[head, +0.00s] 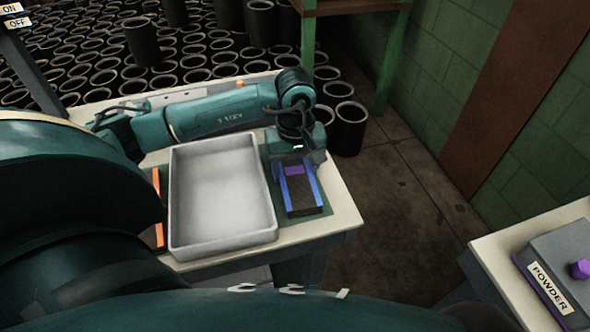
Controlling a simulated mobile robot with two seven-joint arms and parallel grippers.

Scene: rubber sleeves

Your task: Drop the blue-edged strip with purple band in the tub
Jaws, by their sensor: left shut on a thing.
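The strip (305,204) is dark, with blue long edges and a purple band near its far end. It is right of the tub, over the green mat. My left gripper (299,160) is at the strip's far end, shut on it. Whether the strip lies on the mat or hangs just above it is hard to tell. The tub (222,239) is pale grey, rectangular and shallow. It looks empty and sits directly left of the strip. My right gripper is not in view.
The cream table (340,212) carries the tub and the green mat (283,222). An orange-edged piece (157,207) shows left of the tub, partly hidden by my arm. Many black sleeves (190,75) stand behind. A grey box marked POWDER (556,270) stands at lower right.

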